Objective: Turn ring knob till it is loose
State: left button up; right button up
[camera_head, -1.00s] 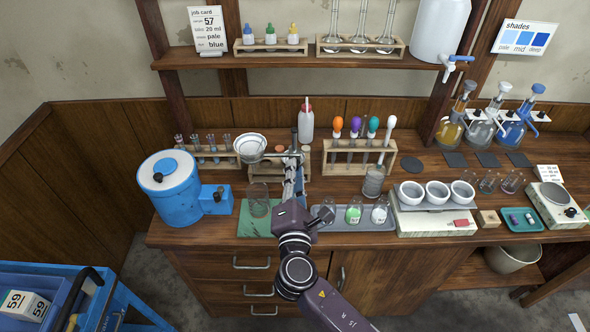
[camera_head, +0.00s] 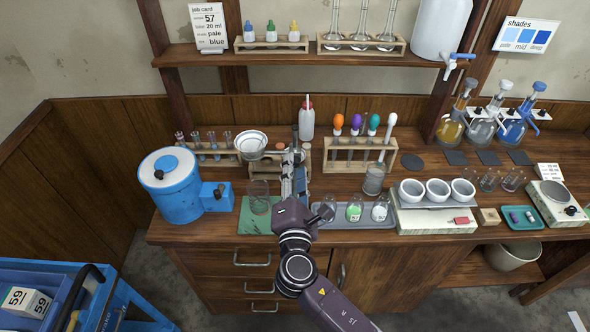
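My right gripper (camera_head: 291,160) reaches up from the bottom of the head view to the stand at the back middle of the bench. Its fingers are small and seen from behind, so I cannot tell whether they are open or shut. The stand's dark upright rod (camera_head: 295,138) shows just beyond the fingertips. A white round dish (camera_head: 251,145) sits to the left of the rod, by the wooden block and rack. The ring knob itself cannot be made out; the gripper likely covers that spot. My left gripper is not in view.
A clear beaker (camera_head: 259,197) stands on a green mat (camera_head: 247,222) left of my arm. A tray (camera_head: 335,222) with small bottles lies to its right. A wooden dropper rack (camera_head: 351,167), a wash bottle (camera_head: 306,124) and a blue tank (camera_head: 172,184) stand nearby.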

jog(key=s, duration=1.2)
jog(key=shift+f, duration=0.1)
notch_tip(320, 180, down, 22)
jog(key=d+m+g+b, duration=0.2)
jog(key=d+g+b, duration=0.1)
jog(key=g, duration=0.2)
jog(key=s+d+f+m+g+b, duration=0.2)
jog(key=s+d+f+g, duration=0.15)
jog(key=f, duration=0.75)
jog(key=s+d+f+m+g+b, duration=0.1)
jog(key=s+d+f+m+g, duration=0.3)
jog(key=f, duration=0.8)
jog(key=s+d+f+m+g+b, duration=0.1)
jog(key=s+d+f+m, duration=0.3)
jog(key=s+f, duration=0.4)
jog(key=s+d+f+m+g+b, duration=0.2)
jog(key=s+d+f+m, duration=0.2)
jog(key=s+f, duration=0.4)
jog(key=s+d+f+m+g+b, duration=0.1)
jog(key=s+d+f+m, duration=0.4)
jog(key=s, duration=1)
notch_tip(320, 180, down, 3)
jog(key=shift+s+f+m+b, duration=0.1)
jog(key=shift+s+m+b, duration=0.2)
jog(key=shift+m+b, duration=0.4)
